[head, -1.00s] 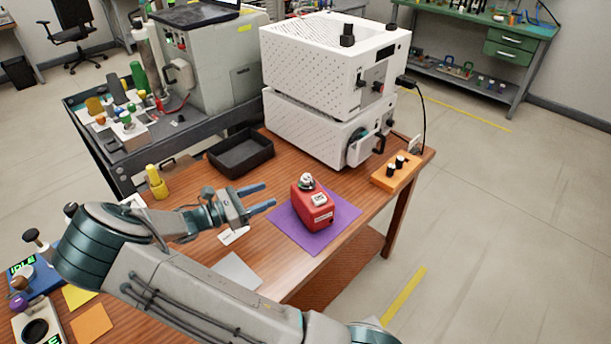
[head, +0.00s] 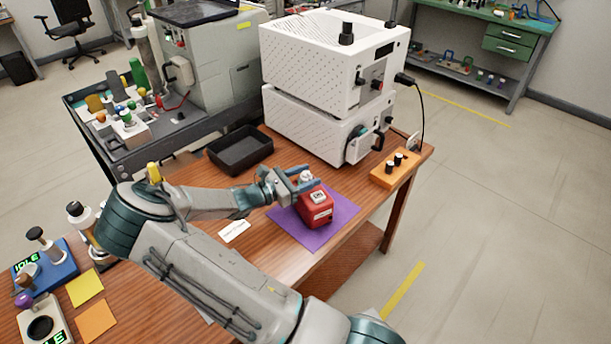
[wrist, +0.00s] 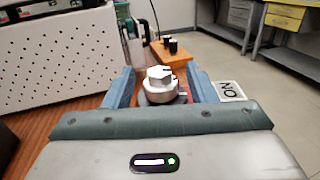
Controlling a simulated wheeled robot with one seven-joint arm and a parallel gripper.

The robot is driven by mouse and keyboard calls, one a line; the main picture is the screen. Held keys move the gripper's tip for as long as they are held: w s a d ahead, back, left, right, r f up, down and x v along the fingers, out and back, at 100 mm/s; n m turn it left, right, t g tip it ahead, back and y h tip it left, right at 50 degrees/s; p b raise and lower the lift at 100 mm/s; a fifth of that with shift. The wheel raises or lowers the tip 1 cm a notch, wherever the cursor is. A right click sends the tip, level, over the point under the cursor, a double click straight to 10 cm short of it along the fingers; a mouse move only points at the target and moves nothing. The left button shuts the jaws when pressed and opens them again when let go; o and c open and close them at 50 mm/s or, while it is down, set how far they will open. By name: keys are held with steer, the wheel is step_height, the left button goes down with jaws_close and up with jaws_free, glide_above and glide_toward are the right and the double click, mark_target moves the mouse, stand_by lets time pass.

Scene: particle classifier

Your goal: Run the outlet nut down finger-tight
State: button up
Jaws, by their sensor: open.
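The outlet nut (wrist: 158,74) is a pale metal hex piece on a round fitting on top of the red block (head: 317,211). The red block stands on a purple mat (head: 338,229) and carries a label reading ON. My gripper (head: 309,179) is at the top of the block. In the wrist view my gripper (wrist: 160,88) is open, with one blue finger on each side of the nut and fitting. Gaps show between the fingers and the nut, so I see no contact. In the head view the fingers partly hide the nut.
Two stacked white perforated boxes (head: 320,75) stand behind the mat. An orange block with two black knobs (head: 394,170) is to the right, near the table edge. A black tray (head: 240,155) lies to the left. A small white card (head: 234,231) lies left of the mat.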

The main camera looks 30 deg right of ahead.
steer(key=c, duration=1)
steer(key=shift+o, duration=0.3)
steer(key=shift+m+g, duration=0.9)
steer(key=shift+g, duration=0.5)
steer(key=o, duration=0.9)
steer(key=shift+o, duration=0.2)
steer(key=w+a+b, duration=0.1)
steer(key=a+b, duration=0.1)
steer(key=a, duration=1.2)
